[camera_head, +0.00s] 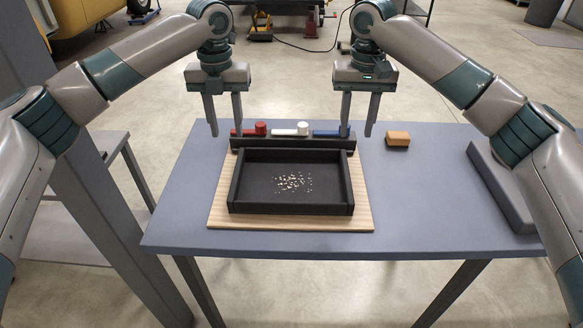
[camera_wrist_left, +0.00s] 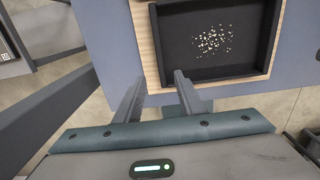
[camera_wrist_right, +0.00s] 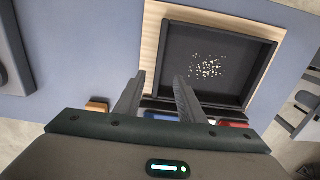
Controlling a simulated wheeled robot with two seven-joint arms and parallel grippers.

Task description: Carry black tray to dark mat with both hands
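The black tray (camera_head: 290,208) lies flat on a pale wooden board (camera_head: 225,222) on the table. Small pale bits are scattered on its floor. My left gripper (camera_head: 226,133) is open and empty, above and behind the tray's far left corner in the head view. My right gripper (camera_head: 357,134) is open and empty, above and behind its far right corner. Both point down and appear apart from the tray. The tray also shows in the left wrist view (camera_wrist_left: 157,45) and the right wrist view (camera_wrist_right: 264,75). A dark grey slab (camera_head: 500,188), possibly the mat, lies at the table's right.
A dark rack (camera_head: 290,143) with red (camera_head: 248,130), white (camera_head: 289,130) and blue (camera_head: 328,132) items stands just behind the tray. An orange block (camera_head: 398,139) lies to its right. The grey-blue table (camera_head: 425,205) is clear between board and slab.

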